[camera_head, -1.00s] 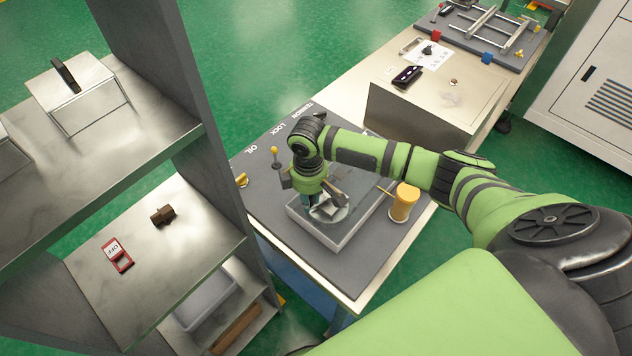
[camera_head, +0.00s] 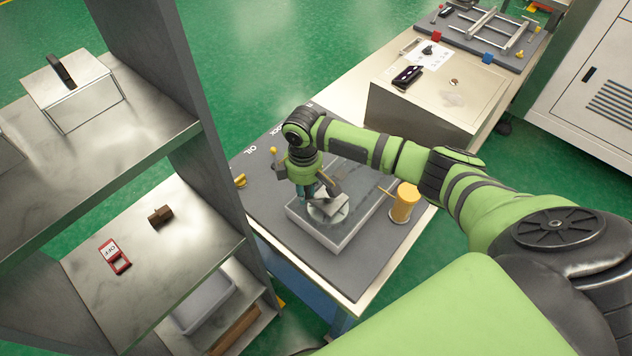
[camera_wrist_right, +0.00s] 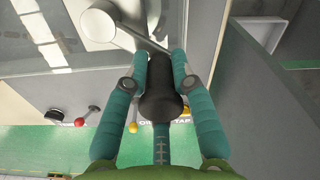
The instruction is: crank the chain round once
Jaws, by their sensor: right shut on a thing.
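The crank has a black handle (camera_wrist_right: 160,92) and a silver arm (camera_wrist_right: 135,38) that runs to a round pale hub (camera_wrist_right: 98,22) in the right wrist view. My right gripper (camera_wrist_right: 160,66) has its two teal fingers closed on either side of the handle. In the head view my right gripper (camera_head: 306,190) points down over the left part of a low grey box with a clear top (camera_head: 345,232). There the handle is mostly hidden by the gripper. The chain cannot be made out. My left gripper is in neither view.
A yellow-topped lever (camera_head: 274,152) and a yellow tap (camera_head: 240,180) stand left of the box, and an orange container (camera_head: 404,203) stands right of it. The wrist view shows a red-knobbed lever (camera_wrist_right: 80,122). A metal shelf (camera_head: 180,245) rises close on the left.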

